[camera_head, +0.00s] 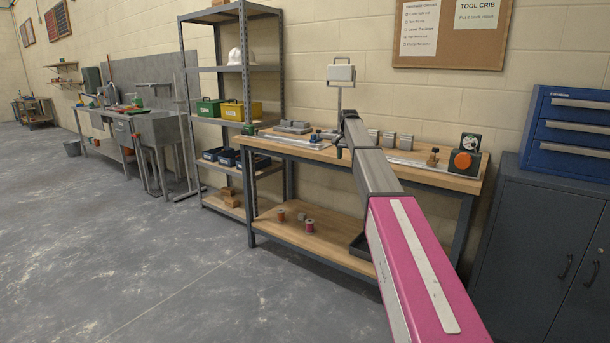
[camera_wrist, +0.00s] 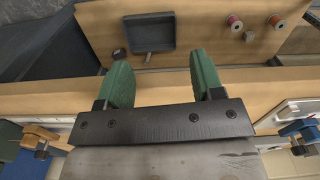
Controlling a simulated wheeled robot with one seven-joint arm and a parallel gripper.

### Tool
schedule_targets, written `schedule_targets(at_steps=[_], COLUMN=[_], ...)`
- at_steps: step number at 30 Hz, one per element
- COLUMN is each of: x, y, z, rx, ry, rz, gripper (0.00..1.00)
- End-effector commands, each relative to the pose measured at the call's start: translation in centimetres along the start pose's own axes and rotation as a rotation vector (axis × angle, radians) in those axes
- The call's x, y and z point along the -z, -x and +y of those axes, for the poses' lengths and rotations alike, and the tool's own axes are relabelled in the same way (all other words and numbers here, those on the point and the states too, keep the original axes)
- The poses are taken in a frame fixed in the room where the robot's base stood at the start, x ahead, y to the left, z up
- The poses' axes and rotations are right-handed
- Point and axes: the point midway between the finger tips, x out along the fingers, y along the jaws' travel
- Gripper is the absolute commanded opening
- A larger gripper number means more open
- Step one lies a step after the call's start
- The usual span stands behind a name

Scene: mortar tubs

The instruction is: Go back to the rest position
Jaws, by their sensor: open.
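My gripper (camera_wrist: 160,68) shows in the wrist view with its two green fingers spread wide apart. Nothing is between the fingers. It is above the front edge of the wooden workbench (camera_wrist: 268,80), with the lower shelf visible beyond the fingertips. In the head view my arm reaches forward over the same workbench (camera_head: 445,178); the gripper itself cannot be made out there.
The lower shelf (camera_head: 270,230) holds a black tray (camera_wrist: 176,32) and spools (camera_wrist: 234,22). On the benchtop are grey blocks, a blue clamp (camera_wrist: 298,128) and an orange-knobbed device (camera_head: 464,161). A shelving rack (camera_head: 185,100) stands left, a dark cabinet (camera_head: 535,220) right. Open floor (camera_head: 130,250) lies left.

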Motion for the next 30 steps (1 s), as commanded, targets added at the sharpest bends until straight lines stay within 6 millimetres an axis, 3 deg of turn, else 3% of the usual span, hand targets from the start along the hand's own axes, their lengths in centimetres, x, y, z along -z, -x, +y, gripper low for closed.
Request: schedule_targets(at_steps=[1,5,9,15,24,30], x=[-1.9,-6.1,-12.1,-21.0,-35.1,-41.6], y=[-2.2,-8.1,-15.2,-23.5,-31.9,-34.4], z=[1.1,3.5,7.0,12.2,20.3,24.1], rx=[-0.002,-0.002,-0.002,-0.001,-0.001,0.001], ry=[0.015,0.069,0.145,0.254,0.416,0.494], rz=[-0.003,-0.004,-0.004,-0.003,-0.002,0.002], gripper=[0.61,0.61,0.61,0.61,0.61,0.61])
